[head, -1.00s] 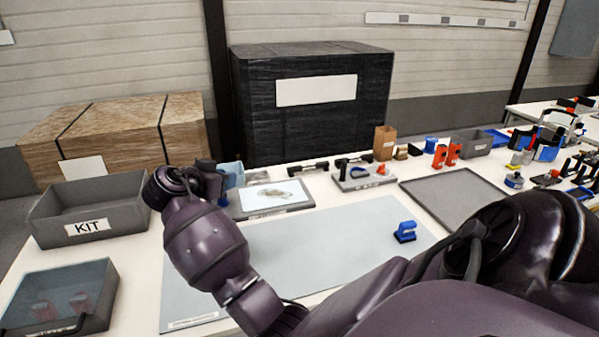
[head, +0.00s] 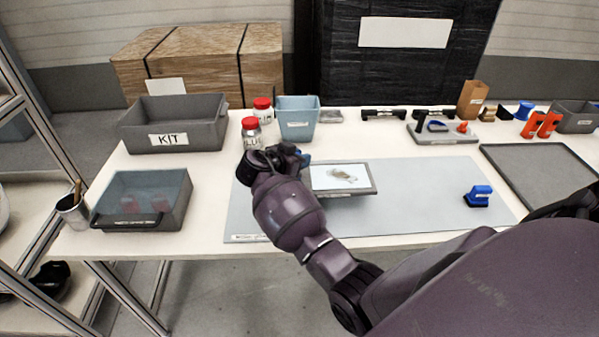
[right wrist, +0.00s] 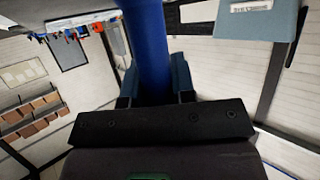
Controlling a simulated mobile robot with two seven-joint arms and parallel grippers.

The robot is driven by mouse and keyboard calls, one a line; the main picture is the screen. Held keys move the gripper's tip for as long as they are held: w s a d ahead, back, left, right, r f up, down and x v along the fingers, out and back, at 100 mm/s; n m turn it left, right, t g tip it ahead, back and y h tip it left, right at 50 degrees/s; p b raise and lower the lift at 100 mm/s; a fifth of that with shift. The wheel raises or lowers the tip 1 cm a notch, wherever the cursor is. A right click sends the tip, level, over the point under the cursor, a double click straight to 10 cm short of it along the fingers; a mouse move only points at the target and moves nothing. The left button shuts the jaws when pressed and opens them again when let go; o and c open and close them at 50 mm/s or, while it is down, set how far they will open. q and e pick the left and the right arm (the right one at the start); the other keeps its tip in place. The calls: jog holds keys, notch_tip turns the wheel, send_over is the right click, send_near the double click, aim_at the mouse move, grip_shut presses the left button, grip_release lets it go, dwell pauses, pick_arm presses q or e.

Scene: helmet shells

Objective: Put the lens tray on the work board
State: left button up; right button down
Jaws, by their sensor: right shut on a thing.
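The lens tray (head: 342,178) is a flat dark grey tray with a white top and a small brownish patch on it. My right gripper (head: 301,156) is at its left end, largely hidden behind my wrist. In the right wrist view the fingers are shut on a blue post-like handle (right wrist: 152,45), which appears to belong to the tray. The tray is over the rear middle of the work board (head: 420,190), a flat light grey sheet on the table. A dark strip under its front edge suggests a small gap. My left gripper is out of view.
The KIT bin (head: 174,138), a lidded grey box (head: 143,200), red-capped bottles (head: 251,131) and a light-blue bin (head: 297,119) stand left and behind. The board's middle right is clear.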

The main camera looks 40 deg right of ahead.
jog(key=shift+f, duration=2.45)
jog(key=shift+b, duration=0.3)
jog(key=shift+f, duration=0.2)
jog(key=c, duration=1)
grip_release()
jog(key=shift+o, duration=0.3)
jog(key=shift+r, duration=0.15)
jog(key=shift+a+r, duration=0.15)
jog(key=shift+a, duration=0.05)
jog(key=v, duration=1.1)
jog(key=shift+a, duration=0.3)
jog(key=shift+s, duration=0.1)
